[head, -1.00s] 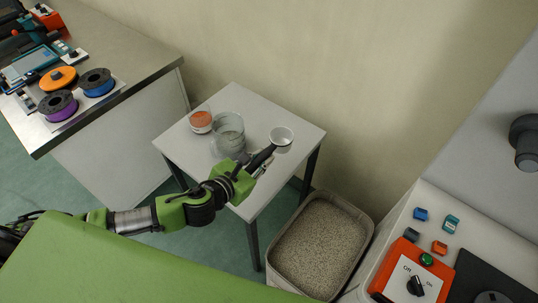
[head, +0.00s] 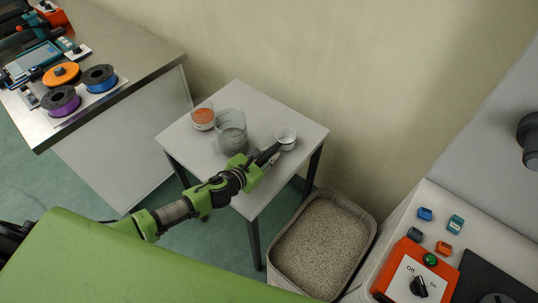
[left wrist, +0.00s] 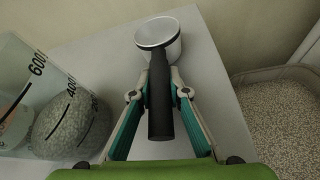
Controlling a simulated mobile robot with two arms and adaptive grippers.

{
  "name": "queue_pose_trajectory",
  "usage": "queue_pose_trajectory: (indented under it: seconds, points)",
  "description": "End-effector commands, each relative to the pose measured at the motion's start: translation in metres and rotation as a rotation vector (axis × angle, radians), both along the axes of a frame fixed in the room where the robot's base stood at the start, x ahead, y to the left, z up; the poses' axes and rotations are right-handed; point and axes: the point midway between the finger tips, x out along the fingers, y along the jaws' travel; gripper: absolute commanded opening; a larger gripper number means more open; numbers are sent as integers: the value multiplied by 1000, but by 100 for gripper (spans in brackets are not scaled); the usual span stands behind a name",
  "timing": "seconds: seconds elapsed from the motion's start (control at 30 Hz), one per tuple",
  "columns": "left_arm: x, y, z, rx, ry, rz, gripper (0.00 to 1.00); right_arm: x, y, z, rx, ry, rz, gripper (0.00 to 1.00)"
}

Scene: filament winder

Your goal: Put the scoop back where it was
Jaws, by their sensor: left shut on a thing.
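The scoop has a white cup (head: 286,138) and a black handle (head: 265,155); it is over the right part of the small white table (head: 258,200). My left gripper (head: 263,161) is shut on the handle. In the left wrist view the scoop's cup (left wrist: 158,40) points away from me, and the handle (left wrist: 159,105) lies between the two fingers of the gripper (left wrist: 159,80). I cannot tell whether the cup touches the tabletop. The inside of the cup looks pale. My right gripper is not in view.
A clear measuring beaker (head: 231,128) with grey contents stands left of the scoop. A small clear container of orange material (head: 202,118) is beyond it. A bin of speckled granules (head: 320,240) stands right of the table. The table's right front area is bare.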

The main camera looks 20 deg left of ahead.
Motion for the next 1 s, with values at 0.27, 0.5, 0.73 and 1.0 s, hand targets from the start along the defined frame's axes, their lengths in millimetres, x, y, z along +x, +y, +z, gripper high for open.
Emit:
queue_pose_trajectory:
  seconds: [0.27,0.5,0.73,1.0]
  points:
    - [0,0,-1,1,-1,-1,0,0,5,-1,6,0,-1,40]
    - [0,0,-3,1,0,0,32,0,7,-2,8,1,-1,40]
    - [-1,0,-4,1,2,-1,32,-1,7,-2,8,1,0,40]
    - [-16,6,5,3,2,-1,32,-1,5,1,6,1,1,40]
